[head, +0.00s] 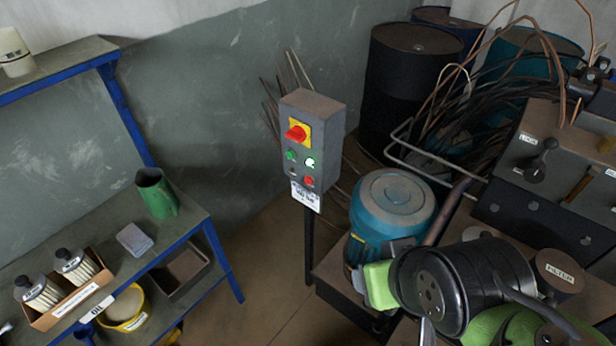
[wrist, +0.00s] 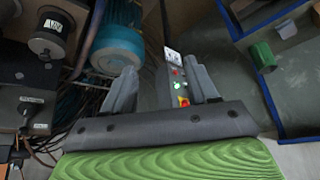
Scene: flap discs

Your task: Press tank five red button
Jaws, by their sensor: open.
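A grey control box (head: 315,135) stands on a thin dark post in the middle of the head view. Its face carries a red knob on a yellow plate (head: 297,132), a green button (head: 290,155), a lit pale-green button (head: 310,162) and a small red button (head: 309,181) low on the right. A white label (head: 305,196) hangs below; its text is too small to read. In the wrist view my gripper (wrist: 163,75) is open and empty. The box (wrist: 178,87) shows upside down beyond the fingers, apart from them and partly hidden by the right finger.
A blue motor-like tank (head: 392,205) and a machine with levers (head: 550,165) stand right of the box. Dark barrels (head: 405,85) and loose cables are behind. A blue-framed shelf (head: 215,240) with a green cup (head: 157,195) is left. Bare floor lies between shelf and post.

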